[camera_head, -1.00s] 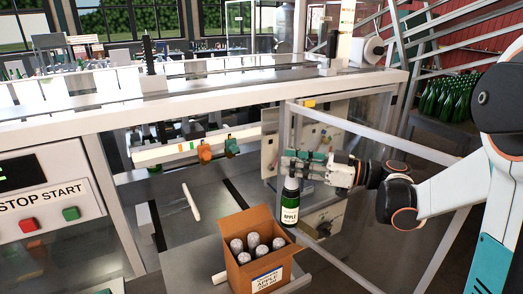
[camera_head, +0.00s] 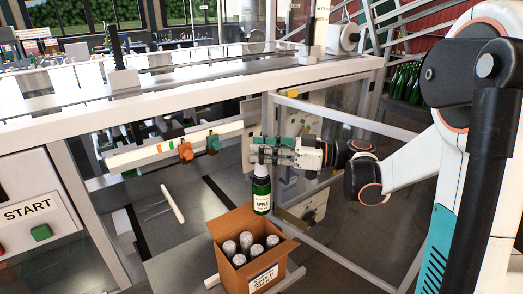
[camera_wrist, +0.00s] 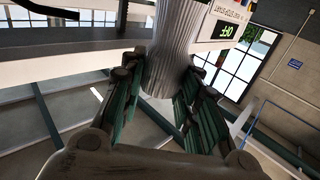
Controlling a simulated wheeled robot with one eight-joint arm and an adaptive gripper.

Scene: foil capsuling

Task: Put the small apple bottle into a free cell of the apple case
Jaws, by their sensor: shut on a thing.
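The small apple bottle (camera_head: 261,194) is dark green with a white label reading APPLE and a silver foil neck. My gripper (camera_head: 262,157) is shut on its foil-covered neck and holds it upright. The bottle hangs just behind the apple case (camera_head: 229,279) in the head view, near the case's back right edge. The case is an open brown cardboard box with a labelled front. Several silver-capped bottles stand in it; its free cells cannot be made out clearly. In the wrist view, the silver foil neck (camera_wrist: 172,50) stands between the green finger pads.
A machine frame (camera_head: 190,105) with a white top spans the back. An open framed door (camera_head: 340,118) stands right of the bottle. A START panel (camera_head: 35,215) with a green button is at left. A grey surface (camera_head: 175,270) lies left of the case.

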